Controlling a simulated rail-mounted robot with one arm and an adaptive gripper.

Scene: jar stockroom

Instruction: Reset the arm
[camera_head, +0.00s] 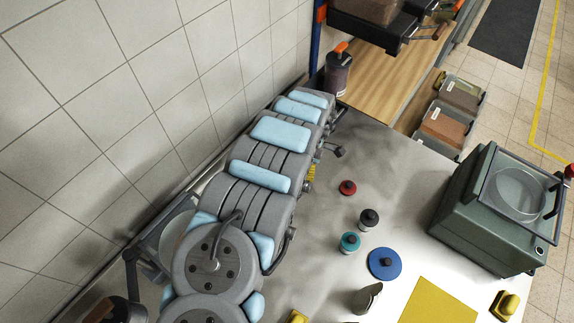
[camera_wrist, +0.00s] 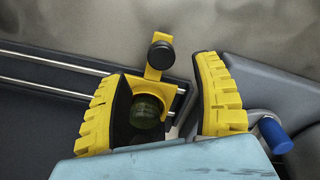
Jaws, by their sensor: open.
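My arm, grey links with light blue pads, runs folded along the tiled wall in the head view. In the wrist view my gripper (camera_wrist: 165,72) has two yellow ribbed fingers with dark inner pads, spread wide apart. Nothing is held between them. Beyond the gap are a yellow bracket with a black knob (camera_wrist: 161,55) and a dark green round object (camera_wrist: 146,112), apparently not gripped. A light blue pad covers the bottom of that view. In the head view the fingers are mostly hidden behind the arm; a small yellow patch shows beside it.
The grey worktop (camera_head: 330,215) holds a red knobbed lid (camera_head: 347,187), black knob (camera_head: 369,219), teal piece (camera_head: 349,243), blue disc (camera_head: 384,264) and yellow mat (camera_head: 440,303). A green-grey box (camera_head: 490,215) stands right.

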